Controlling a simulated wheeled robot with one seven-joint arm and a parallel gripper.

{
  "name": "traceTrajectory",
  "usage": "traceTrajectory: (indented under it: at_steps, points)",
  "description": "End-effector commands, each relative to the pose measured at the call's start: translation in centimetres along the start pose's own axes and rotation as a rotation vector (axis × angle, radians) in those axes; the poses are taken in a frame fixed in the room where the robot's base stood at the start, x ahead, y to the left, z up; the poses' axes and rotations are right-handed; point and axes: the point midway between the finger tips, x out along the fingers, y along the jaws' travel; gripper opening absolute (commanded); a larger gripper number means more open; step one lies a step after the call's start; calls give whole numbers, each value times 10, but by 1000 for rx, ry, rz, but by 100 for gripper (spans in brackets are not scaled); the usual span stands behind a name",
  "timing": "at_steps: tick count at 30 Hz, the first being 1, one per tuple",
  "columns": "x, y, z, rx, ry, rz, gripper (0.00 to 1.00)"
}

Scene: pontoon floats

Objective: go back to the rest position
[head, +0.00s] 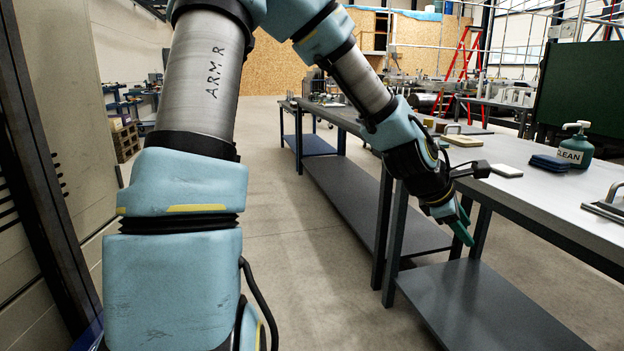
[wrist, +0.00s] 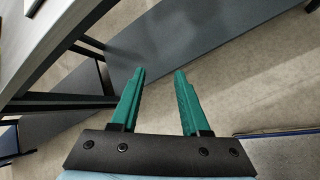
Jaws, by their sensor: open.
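My gripper (head: 463,229) hangs low in front of the near edge of the workbench (head: 552,186) in the head view, its green fingers pointing down. In the wrist view my gripper (wrist: 157,87) is open, with its two green fingers apart and nothing between them. Below the fingers in the wrist view are the concrete floor and the bench's grey lower shelf. My arm, blue and grey, fills the left and middle of the head view.
On the bench top are a green bottle marked CLEAN (head: 575,147), a folded dark blue cloth (head: 553,163), a pale block (head: 506,171) and a float with a handle (head: 608,205). The concrete floor (head: 262,165) left of the bench is clear. A red ladder (head: 462,70) stands behind.

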Motion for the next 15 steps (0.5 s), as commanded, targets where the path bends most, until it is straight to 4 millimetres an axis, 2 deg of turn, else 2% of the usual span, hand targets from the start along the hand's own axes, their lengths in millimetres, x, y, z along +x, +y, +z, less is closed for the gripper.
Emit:
traceTrajectory:
  at_steps: [1,5,6,9,12,15]
  points:
    - [-5,-6,-26,98,60,-21,46]
    - [-31,-23,-99,403,212,-124,46]
    - [-43,-28,-121,493,251,-166,46]
    - [-78,-43,-170,701,326,-283,46]
    - [-115,-60,-208,875,363,-401,46]
    - [-147,-76,-234,1005,368,-502,46]
